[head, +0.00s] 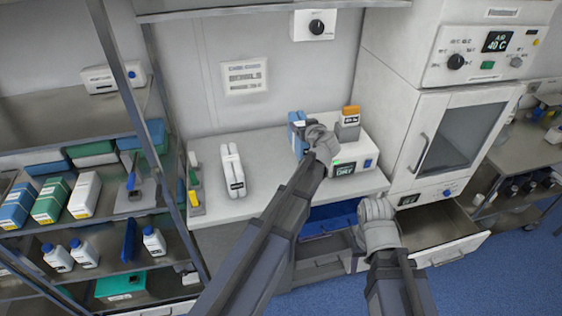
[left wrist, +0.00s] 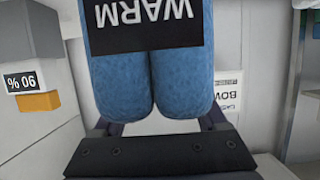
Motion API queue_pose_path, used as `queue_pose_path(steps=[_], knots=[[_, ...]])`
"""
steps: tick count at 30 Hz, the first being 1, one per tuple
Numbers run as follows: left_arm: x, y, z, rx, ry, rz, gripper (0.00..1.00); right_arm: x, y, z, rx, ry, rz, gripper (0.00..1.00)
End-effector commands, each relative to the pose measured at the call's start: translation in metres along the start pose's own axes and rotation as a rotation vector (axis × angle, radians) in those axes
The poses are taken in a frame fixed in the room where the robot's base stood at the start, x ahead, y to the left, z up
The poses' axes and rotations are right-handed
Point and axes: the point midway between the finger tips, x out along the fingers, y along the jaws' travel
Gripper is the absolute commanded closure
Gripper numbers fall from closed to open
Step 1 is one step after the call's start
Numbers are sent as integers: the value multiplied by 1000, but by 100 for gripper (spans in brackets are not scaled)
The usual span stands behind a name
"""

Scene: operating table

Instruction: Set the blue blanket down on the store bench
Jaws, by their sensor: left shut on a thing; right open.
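The blue blanket (head: 297,132) is a rolled or folded bundle with a dark WARM label. In the left wrist view the blanket (left wrist: 150,75) fills the upper middle, upside down, between my fingers. My left gripper (head: 310,138) is shut on it over the back of the white bench (head: 270,150), left of the DRY unit. I cannot tell whether the blanket touches the bench top. My right gripper (head: 376,209) is open and empty, in front of the bench's right end. Part of the blanket is hidden behind my left gripper.
A white folded bundle (head: 232,170) lies on the bench's left part, with clear surface to its right. The white DRY unit (head: 352,160) carries a grey and orange block (head: 348,122). A warming cabinet (head: 450,135) stands right; a drawer (head: 437,235) beneath it is open. Stocked shelves (head: 75,215) stand left.

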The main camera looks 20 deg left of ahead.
Motion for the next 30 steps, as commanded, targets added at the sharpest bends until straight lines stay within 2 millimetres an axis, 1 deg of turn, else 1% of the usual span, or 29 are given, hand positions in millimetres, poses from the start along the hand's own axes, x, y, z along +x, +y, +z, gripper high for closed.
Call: queue_pose_path(steps=[4,7,11,15,18,25,28,30], knots=[[1,0,3,1,1,1,100,3,0,0,0,0,0,50],[4,0,10,1,1,0,100,11,-1,0,0,0,0,50],[10,0,28,1,1,0,100,29,-3,-2,0,0,0,50],[18,0,49,1,1,0,100,52,-5,-3,0,0,0,50],[22,0,59,1,1,0,100,63,-6,-4,0,0,0,50],[22,0,60,1,1,0,100,64,-6,-4,0,0,0,50],[25,0,68,1,1,0,100,72,-7,-4,0,0,0,50],[28,0,75,1,1,0,100,80,-8,-5,0,0,0,50]])
